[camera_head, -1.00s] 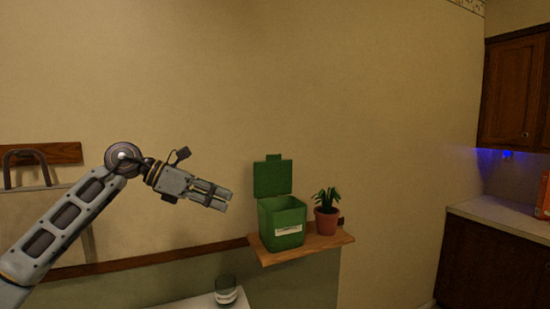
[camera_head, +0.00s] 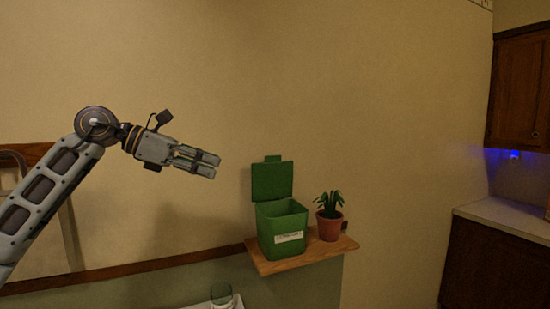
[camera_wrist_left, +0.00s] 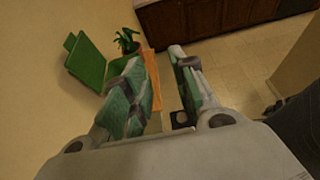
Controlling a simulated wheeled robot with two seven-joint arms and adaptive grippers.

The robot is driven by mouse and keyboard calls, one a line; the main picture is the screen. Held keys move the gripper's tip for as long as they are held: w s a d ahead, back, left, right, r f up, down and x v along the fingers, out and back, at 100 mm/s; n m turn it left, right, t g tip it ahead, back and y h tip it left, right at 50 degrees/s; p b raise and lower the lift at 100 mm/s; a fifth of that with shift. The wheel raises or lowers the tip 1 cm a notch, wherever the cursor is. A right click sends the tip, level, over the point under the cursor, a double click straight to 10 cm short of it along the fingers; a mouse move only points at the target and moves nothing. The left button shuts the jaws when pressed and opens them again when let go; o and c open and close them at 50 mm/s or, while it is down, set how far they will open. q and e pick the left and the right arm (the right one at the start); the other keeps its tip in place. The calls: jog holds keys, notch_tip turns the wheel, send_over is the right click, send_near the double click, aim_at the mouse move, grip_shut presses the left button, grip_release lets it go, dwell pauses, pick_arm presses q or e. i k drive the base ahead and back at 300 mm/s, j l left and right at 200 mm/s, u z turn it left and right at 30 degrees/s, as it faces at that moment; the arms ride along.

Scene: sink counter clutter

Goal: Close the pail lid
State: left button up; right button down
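The green pail (camera_head: 270,228) stands on a small wooden wall shelf. Its square lid (camera_head: 272,182) is open, standing upright at the back edge with a tab on top. My left gripper (camera_head: 217,167) is in the air to the left of the lid, apart from it, at about the height of its top in the picture. The fingers point right and are open with nothing between them. In the left wrist view the lid (camera_wrist_left: 87,62) shows beyond the left finger, which partly hides the pail. My right gripper is in neither view.
A potted plant (camera_head: 330,217) stands on the shelf (camera_head: 305,255) right beside the pail. A glass (camera_head: 222,295) is below the shelf at the left, cut by the picture edge. A counter with cabinets (camera_head: 490,260) is at the far right. The air above the pail is clear.

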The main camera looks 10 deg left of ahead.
aim_at(273, 180)
jog(key=i+j, duration=0.1)
jog(key=i, duration=0.9)
